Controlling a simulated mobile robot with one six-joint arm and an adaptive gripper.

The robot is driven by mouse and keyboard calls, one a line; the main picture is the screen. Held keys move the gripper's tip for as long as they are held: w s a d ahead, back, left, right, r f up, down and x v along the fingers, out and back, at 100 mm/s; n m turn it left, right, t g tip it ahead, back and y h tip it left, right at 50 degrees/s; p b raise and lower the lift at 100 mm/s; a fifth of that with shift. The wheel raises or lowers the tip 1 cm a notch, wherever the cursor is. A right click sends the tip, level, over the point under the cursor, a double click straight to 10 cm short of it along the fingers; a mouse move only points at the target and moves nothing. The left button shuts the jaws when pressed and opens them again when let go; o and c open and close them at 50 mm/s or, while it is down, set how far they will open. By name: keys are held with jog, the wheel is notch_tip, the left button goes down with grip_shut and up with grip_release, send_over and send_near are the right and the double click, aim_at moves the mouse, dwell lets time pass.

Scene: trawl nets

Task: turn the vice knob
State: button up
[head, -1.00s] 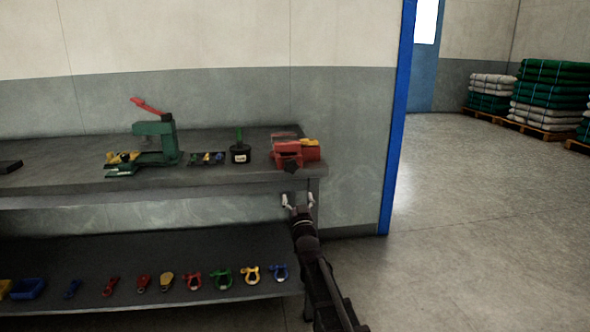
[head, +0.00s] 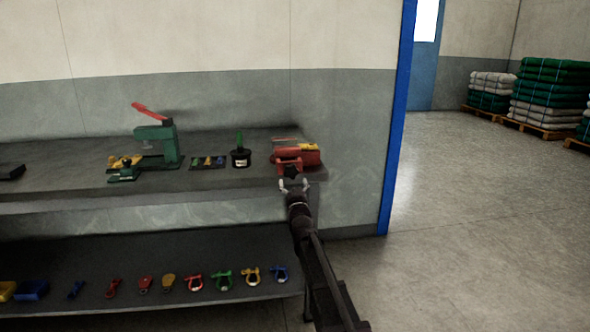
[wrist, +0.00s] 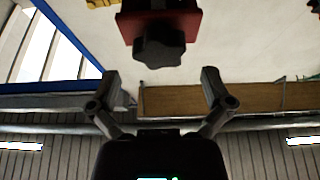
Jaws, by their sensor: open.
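The red vice (head: 308,157) sits at the right end of the workbench top. Its dark star-shaped knob (head: 291,171) faces the front. The knob (wrist: 159,46) shows large in the wrist view, top centre, below the red vice body (wrist: 190,24). My gripper (head: 293,186) is in front of the bench edge, just below and before the knob. In the wrist view my gripper (wrist: 160,85) has its two fingers spread wide, with nothing between them. The knob appears beyond the fingertips, and I see no contact.
A green press with a red lever (head: 158,135) stands on the bench (head: 220,181) to the left. A black pot (head: 240,157) stands nearer the vice. Several coloured shackles lie on the lower shelf (head: 130,255). The floor to the right (head: 470,200) is clear.

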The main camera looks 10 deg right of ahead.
aim_at(291, 174)
jog(key=shift+p+x, duration=0.65)
jog(key=shift+x, duration=1.7)
jog(key=shift+s, duration=0.1)
jog(key=c, duration=1)
